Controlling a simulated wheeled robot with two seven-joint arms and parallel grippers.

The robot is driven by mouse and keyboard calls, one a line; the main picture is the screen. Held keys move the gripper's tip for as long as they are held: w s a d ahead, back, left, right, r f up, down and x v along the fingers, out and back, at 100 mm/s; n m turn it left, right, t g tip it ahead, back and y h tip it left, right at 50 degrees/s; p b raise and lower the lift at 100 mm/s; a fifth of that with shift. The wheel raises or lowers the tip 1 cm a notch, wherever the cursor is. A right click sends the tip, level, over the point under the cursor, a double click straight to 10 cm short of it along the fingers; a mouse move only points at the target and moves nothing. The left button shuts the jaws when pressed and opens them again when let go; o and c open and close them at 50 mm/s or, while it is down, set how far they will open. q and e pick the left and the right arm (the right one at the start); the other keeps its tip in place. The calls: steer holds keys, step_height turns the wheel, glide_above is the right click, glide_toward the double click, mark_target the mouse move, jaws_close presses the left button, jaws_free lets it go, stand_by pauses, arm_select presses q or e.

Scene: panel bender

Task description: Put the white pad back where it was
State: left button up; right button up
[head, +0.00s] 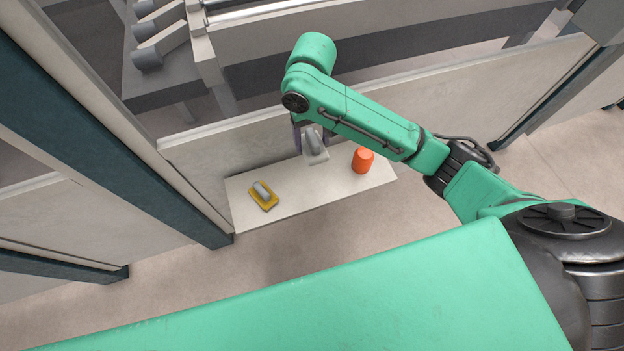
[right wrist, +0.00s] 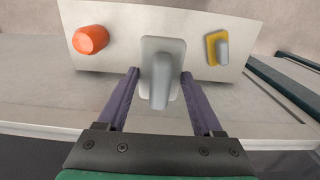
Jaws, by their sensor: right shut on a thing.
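The white pad (head: 316,158) has a grey handle and is at the back part of the pale shelf in the head view, between the yellow pad and the orange object. My right gripper (head: 311,135) is shut on its handle from above. In the right wrist view, the white pad (right wrist: 160,47) is between the purple fingers of my right gripper (right wrist: 161,77), its handle pointing toward the palm. I cannot tell whether the pad touches the shelf or hangs just above it. My left gripper is not in view.
The pale shelf (head: 290,208) juts from the machine's front panel. A yellow pad with a grey handle (head: 264,195) lies at its left, and an orange rounded object (head: 362,160) stands at its right. Bare shelf shows between them, in front of the white pad.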

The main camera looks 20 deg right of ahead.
mark_target(312, 181)
step_height(312, 181, down, 17)
steer(key=shift+f+b, duration=0.1)
steer(key=shift+b, duration=0.7)
steer(key=shift+f, duration=0.15)
steer(key=shift+c, duration=0.5)
steer(key=o, duration=1.3)
step_height(312, 181, up, 12)
steer(key=p, duration=0.1)
steer(key=shift+p, duration=0.35)
